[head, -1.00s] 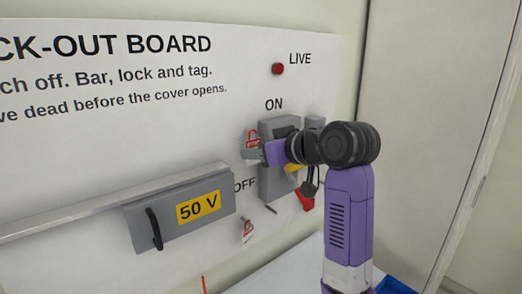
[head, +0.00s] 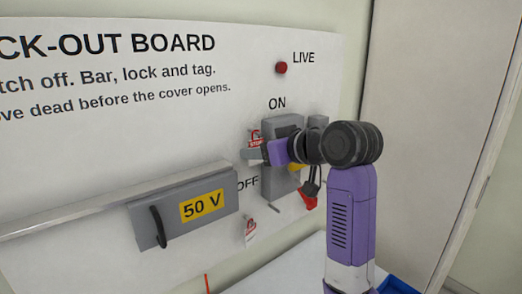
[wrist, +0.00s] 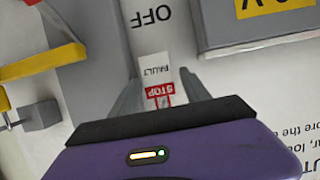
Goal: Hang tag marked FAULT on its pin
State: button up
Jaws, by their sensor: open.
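The tag marked FAULT (wrist: 154,70) is white with a red STOP band, and shows upside down in the wrist view. It lies between the two grey fingers of my gripper (wrist: 160,78), against the board. In the head view a white and red tag (head: 255,138) shows at the fingertips of my gripper (head: 250,152), left of the grey switch box. My gripper is open around it. Its pin and the tag's top edge are hidden, so I cannot tell whether it hangs on the pin. A second white and red tag (head: 250,230) is lower on the board.
The grey switch box (head: 276,185) carries a yellow part (head: 295,168), with a dark padlock-like piece and a red piece (head: 307,201) below. The red LIVE lamp (head: 281,67) is above.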

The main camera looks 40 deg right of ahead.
jog(key=shift+d, duration=0.3)
jog(key=b+v, duration=0.1)
jog(key=v, duration=0.7)
jog(key=shift+a+b, duration=0.25)
jog(key=shift+b, duration=0.05)
jog(key=shift+w, duration=0.1)
